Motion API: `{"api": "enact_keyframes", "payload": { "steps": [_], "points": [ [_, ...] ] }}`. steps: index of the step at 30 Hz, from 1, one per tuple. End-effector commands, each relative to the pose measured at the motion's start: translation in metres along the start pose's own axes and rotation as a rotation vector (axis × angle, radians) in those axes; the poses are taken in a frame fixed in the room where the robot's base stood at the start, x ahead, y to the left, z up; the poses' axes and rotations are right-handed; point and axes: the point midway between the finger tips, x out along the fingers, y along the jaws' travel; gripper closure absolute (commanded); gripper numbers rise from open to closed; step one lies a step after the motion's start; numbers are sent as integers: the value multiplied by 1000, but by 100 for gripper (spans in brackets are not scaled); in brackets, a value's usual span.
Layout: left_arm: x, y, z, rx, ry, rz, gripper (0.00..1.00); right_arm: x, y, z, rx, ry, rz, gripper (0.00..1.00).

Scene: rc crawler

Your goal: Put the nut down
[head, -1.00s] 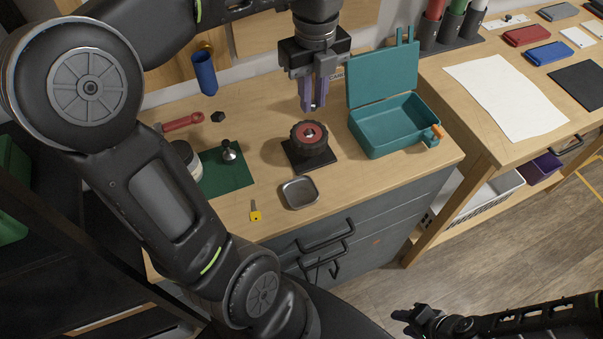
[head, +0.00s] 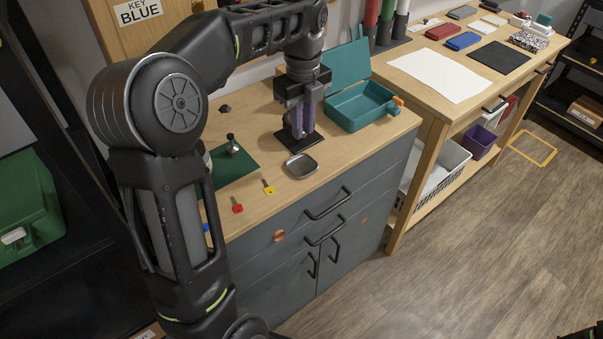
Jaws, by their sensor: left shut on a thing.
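My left gripper (head: 298,128) points down over the black square pad (head: 309,140) on the wooden bench top. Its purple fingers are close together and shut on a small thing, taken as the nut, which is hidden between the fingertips. The fingertips are low over the pad; I cannot tell whether the nut touches anything. I cannot make out the black wheel with the red hub behind the fingers. Only a dark tip, likely my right gripper (head: 583,333), shows at the bottom right corner; its jaws cannot be made out.
The open teal box (head: 362,105) stands right of the gripper. A metal tray (head: 300,166) lies in front of it. A green mat (head: 230,164) bears a dark knobbed part (head: 232,144). A small dark piece (head: 224,108) lies behind. Yellow (head: 268,187) and red (head: 237,205) keys lie near the front edge.

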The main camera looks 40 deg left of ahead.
Motion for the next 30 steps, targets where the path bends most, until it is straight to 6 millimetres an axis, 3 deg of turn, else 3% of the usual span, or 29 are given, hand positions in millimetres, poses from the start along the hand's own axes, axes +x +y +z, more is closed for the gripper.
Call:
{"api": "enact_keyframes", "payload": {
  "steps": [7, 17, 30],
  "points": [
    [8, 0, 0, 0, 1, 2, 100, 0, 0, 0, 0, 0, 0, 64],
    [59, 1, 0, -1, 1, 2, 100, 0, 0, 0, 0, -1, 0, 64],
    [72, 1, -1, 0, 2, 3, 100, 0, 0, 0, 0, -1, 0, 64]
  ]
}}
